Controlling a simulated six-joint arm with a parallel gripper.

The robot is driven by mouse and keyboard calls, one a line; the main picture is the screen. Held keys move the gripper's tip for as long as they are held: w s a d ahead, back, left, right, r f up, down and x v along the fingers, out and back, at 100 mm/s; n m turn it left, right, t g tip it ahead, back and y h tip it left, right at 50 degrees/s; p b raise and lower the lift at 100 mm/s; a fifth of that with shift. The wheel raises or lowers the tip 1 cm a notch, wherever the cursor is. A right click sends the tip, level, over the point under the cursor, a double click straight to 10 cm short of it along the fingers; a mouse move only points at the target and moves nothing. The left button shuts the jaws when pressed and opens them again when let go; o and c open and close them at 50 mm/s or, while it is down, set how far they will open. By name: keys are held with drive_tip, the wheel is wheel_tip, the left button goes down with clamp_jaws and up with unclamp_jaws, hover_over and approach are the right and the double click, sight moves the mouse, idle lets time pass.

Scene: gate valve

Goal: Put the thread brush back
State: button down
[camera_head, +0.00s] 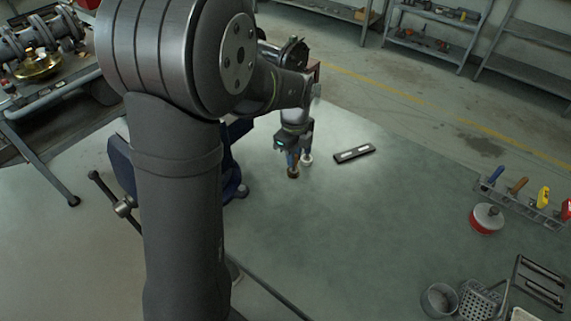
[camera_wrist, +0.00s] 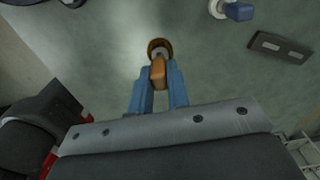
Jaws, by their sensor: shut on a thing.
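My gripper (camera_head: 298,152) points down over the bench, to the right of the blue vise. In the wrist view its two blue fingers (camera_wrist: 159,88) are shut on a small tool with an orange-brown grip (camera_wrist: 158,72) and a round brown, brass-coloured end, which looks like the thread brush. In the head view its brown round end (camera_head: 293,172) shows just below the fingers; whether it touches the bench I cannot tell. A dark flat holder with two pale slots (camera_head: 354,154) lies to the right, and it also shows in the wrist view (camera_wrist: 280,47).
The blue vise (camera_head: 236,170) is partly behind my arm. A tool rack (camera_head: 520,207), a red-sided round tin (camera_head: 486,219) and a metal cup (camera_head: 439,300) are at right.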

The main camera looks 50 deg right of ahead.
drive_tip(key=shift+w+d+f, duration=0.1)
drive_tip(key=shift+w+f, duration=0.4)
drive_tip(key=shift+f, duration=0.5)
drive_tip(key=shift+w+d+f, duration=0.1)
drive_tip(key=shift+w+f, duration=0.45)
drive_tip(key=shift+f, duration=0.4)
drive_tip(key=shift+w+f, duration=0.5)
drive_tip(key=shift+f, duration=0.5)
drive_tip(key=shift+f, duration=0.1)
drive_tip(key=c, duration=1.4)
unclamp_jaws()
drive_tip(key=shift+o, duration=0.2)
wheel_tip(320, 180, up, 12)
